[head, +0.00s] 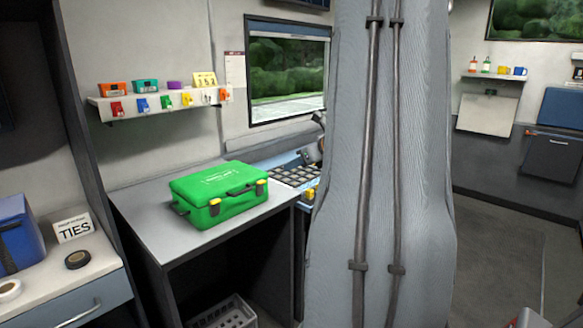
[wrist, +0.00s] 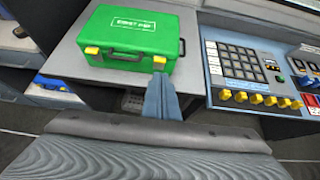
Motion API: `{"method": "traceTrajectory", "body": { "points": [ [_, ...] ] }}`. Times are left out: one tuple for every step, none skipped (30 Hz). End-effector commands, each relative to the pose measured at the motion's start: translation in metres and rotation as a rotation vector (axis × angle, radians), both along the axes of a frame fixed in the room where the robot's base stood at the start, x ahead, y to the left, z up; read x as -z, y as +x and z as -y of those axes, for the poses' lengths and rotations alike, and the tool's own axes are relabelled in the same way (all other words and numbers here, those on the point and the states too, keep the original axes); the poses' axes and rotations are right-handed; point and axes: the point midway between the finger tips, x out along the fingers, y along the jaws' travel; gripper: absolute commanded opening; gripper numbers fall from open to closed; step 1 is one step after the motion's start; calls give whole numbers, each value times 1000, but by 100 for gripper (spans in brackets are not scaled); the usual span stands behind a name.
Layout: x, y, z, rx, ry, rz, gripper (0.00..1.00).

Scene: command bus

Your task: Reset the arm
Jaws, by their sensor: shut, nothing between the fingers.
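My arm, a large grey column with two dark cables, fills the middle of the head view and hides what is behind it. My gripper (wrist: 160,80) shows in the wrist view with its blue-grey fingers together and nothing between them. Its tips appear just in front of the right front corner of a green first aid case (wrist: 130,42); I cannot tell whether they touch it. The case is shut, with yellow latches, and sits on a grey table; it also shows in the head view (head: 218,193).
A control panel (wrist: 245,70) with dark keys and yellow knobs is right of the case. A shelf (head: 150,104) with small coloured items hangs on the wall. A counter at left holds a black tape roll (head: 78,259) and a TIES sign (head: 73,228). Open floor (head: 495,255) lies at right.

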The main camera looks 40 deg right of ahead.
Motion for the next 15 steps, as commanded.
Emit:
{"method": "traceTrajectory", "body": {
  "points": [
    [0, 0, 0, 0, 0, 0, 0],
    [0, 0, 0, 0, 0, 0, 0],
    [0, 0, 0, 0, 0, 0, 0],
    [0, 0, 0, 0, 0, 0, 0],
    [0, 0, 0, 0, 0, 0, 0],
    [0, 0, 0, 0, 0, 0, 0],
    [0, 0, 0, 0, 0, 0, 0],
    [0, 0, 0, 0, 0, 0, 0],
    [0, 0, 0, 0, 0, 0, 0],
    [0, 0, 0, 0, 0, 0, 0],
    [0, 0, 0, 0, 0, 0, 0],
    [0, 0, 0, 0, 0, 0, 0],
    [2, 2, -6, -18, -10, -8, 0],
    [4, 4, -14, -42, -22, -18, 0],
    [8, 6, -27, -85, -46, -37, 0]
  ]
}}
